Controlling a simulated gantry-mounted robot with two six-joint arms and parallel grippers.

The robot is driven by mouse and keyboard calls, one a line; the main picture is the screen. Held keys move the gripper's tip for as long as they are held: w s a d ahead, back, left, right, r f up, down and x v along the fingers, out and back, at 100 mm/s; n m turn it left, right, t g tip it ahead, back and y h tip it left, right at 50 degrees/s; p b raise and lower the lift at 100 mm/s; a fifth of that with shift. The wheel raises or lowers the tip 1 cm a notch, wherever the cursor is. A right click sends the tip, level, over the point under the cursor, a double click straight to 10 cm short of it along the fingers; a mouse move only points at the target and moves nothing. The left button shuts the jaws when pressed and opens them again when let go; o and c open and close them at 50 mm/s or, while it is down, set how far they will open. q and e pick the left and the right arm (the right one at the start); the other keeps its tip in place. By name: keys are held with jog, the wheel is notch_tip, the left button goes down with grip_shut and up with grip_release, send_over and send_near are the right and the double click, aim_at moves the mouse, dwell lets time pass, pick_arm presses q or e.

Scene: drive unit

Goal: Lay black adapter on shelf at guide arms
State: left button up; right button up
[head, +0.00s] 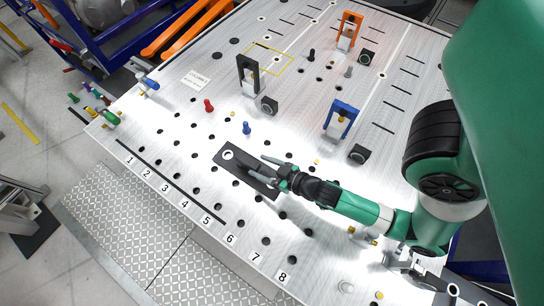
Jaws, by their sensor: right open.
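A black upright bracket-like piece (241,68) stands on the metal table, left of centre towards the back; it looks like the black adapter. A flat dark plate (228,156) with a light round spot near its left end lies nearer the front. My right gripper (264,169) comes in from the right, over the right part of this plate. Its two fingers are apart, with nothing visible between them. I cannot tell if they touch the plate. The shelf and guide arms cannot be clearly identified. My left gripper is not in view.
A blue bracket (341,119) and an orange bracket (348,30) stand further right and back. Red (209,105) and blue (246,128) pegs stand between plate and black bracket. The perforated table (160,125) has numbered marks along its front. A yellow outline (285,66) is marked behind.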

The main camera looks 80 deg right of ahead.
jog(key=b+v, duration=0.2)
jog(key=v, duration=0.3)
jog(key=shift+s+a, duration=0.1)
jog(key=shift+s, duration=0.05)
